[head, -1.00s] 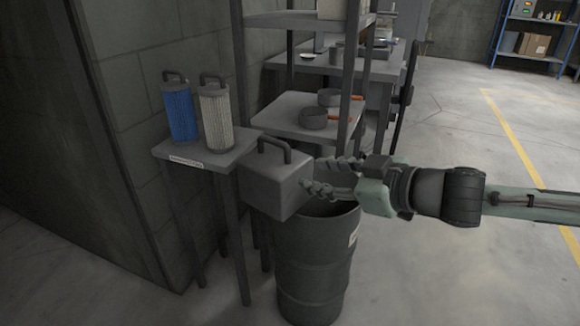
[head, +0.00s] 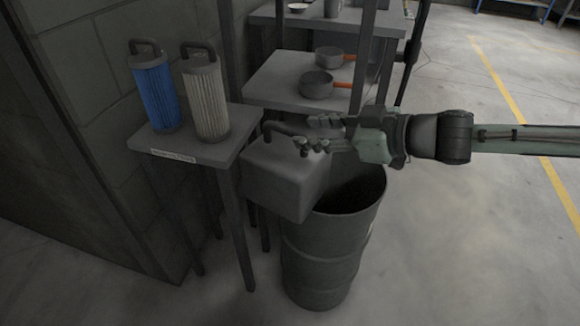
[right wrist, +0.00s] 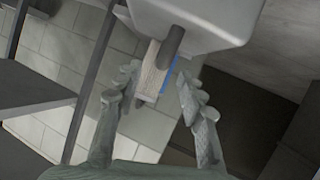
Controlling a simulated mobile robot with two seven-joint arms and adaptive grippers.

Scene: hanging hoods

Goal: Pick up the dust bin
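The dust bin appears to be the grey box (head: 285,182) with a dark bar handle (head: 283,129) on top. It stands between the small side table and the drum; what supports it is hidden. My right gripper (head: 314,134) comes in from the right at the handle's height, with its fingers overlapping the handle's right end. In the right wrist view the fingers (right wrist: 157,82) are spread apart, and the box (right wrist: 205,18) shows at the top with its handle (right wrist: 172,42) between and just beyond the fingertips. No grip on the handle shows. My left gripper is out of view.
A dark open drum (head: 325,250) stands below my right gripper. A blue filter (head: 157,92) and a white filter (head: 205,95) stand on the side table (head: 180,158). A shelf (head: 270,92) with pans (head: 317,84) is behind. Floor at right is clear.

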